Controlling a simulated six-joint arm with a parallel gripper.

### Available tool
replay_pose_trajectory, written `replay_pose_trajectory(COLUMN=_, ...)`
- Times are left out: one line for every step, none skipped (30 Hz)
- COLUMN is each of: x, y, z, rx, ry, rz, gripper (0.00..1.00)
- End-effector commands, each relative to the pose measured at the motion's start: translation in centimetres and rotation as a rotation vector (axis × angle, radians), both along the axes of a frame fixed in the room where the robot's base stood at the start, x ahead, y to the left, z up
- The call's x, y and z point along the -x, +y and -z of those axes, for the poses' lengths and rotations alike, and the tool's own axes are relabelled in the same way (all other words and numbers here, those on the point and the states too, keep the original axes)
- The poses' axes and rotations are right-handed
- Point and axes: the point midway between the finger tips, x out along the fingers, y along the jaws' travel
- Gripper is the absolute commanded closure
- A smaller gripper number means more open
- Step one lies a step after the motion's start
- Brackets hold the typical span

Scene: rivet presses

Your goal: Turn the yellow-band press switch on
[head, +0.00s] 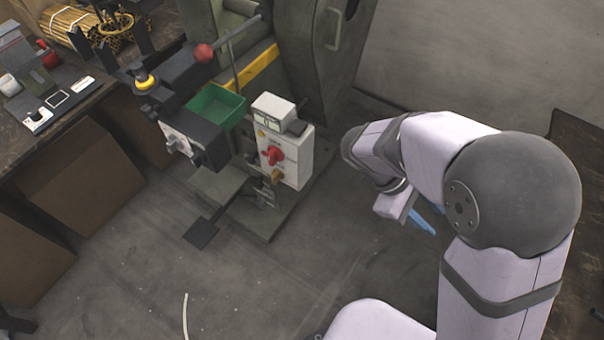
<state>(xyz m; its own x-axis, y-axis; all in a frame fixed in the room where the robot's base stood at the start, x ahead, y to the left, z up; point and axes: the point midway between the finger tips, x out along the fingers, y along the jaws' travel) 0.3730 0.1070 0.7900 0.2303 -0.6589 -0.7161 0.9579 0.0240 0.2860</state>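The press with a yellow band (262,68) stands at the upper middle of the head view. A white control box (297,157) is on its front side, with a red rotary knob (273,156) and a smaller brass-coloured knob below it. Whether the switch is on or off cannot be read at this size. My gripper (424,219) has blue fingers and hangs to the right of the box, well apart from it. It is partly hidden by my own arm, and its opening is unclear.
A black press head with a red ball lever (203,53) and a grey control box (181,144) is at the left. A green tray (214,106) sits between. Open floor lies in front.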

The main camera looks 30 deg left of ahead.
Motion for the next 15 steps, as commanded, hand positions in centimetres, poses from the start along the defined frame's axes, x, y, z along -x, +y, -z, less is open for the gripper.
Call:
replay_pose_trajectory(x=-0.6, y=2.4, z=3.0, rx=0.065, ry=-0.008, rz=-0.115, gripper=0.69)
replay_pose_trajectory(x=-1.0, y=3.7, z=3.7, rx=0.105, ry=-0.017, rz=-0.178, gripper=0.69)
replay_pose_trajectory(x=-1.4, y=5.6, z=4.5, rx=0.157, ry=-0.032, rz=-0.261, gripper=0.69)
replay_pose_trajectory(x=-1.7, y=7.1, z=5.1, rx=0.197, ry=-0.046, rz=-0.323, gripper=0.69)
replay_pose_trajectory(x=-1.8, y=8.7, z=5.8, rx=0.235, ry=-0.063, rz=-0.384, gripper=0.69)
replay_pose_trajectory(x=-1.8, y=10.9, z=6.6, rx=0.286, ry=-0.087, rz=-0.464, gripper=0.69)
replay_pose_trajectory(x=-1.7, y=12.5, z=7.3, rx=0.322, ry=-0.108, rz=-0.522, gripper=0.69)
replay_pose_trajectory(x=-1.5, y=14.3, z=7.9, rx=0.359, ry=-0.131, rz=-0.581, gripper=0.69)
replay_pose_trajectory(x=-1.1, y=16.7, z=8.7, rx=0.407, ry=-0.165, rz=-0.658, gripper=0.69)
replay_pose_trajectory(x=-0.6, y=18.5, z=9.3, rx=0.442, ry=-0.194, rz=-0.712, gripper=0.69)
replay_pose_trajectory(x=0.0, y=20.4, z=9.9, rx=0.476, ry=-0.224, rz=-0.768, gripper=0.69)
replay_pose_trajectory(x=1.0, y=22.8, z=10.7, rx=0.519, ry=-0.267, rz=-0.837, gripper=0.69)
replay_pose_trajectory(x=1.9, y=24.5, z=11.2, rx=0.549, ry=-0.300, rz=-0.888, gripper=0.69)
replay_pose_trajectory(x=2.8, y=26.2, z=11.6, rx=0.578, ry=-0.333, rz=-0.936, gripper=0.69)
replay_pose_trajectory(x=4.2, y=28.5, z=11.9, rx=0.613, ry=-0.375, rz=-0.998, gripper=0.69)
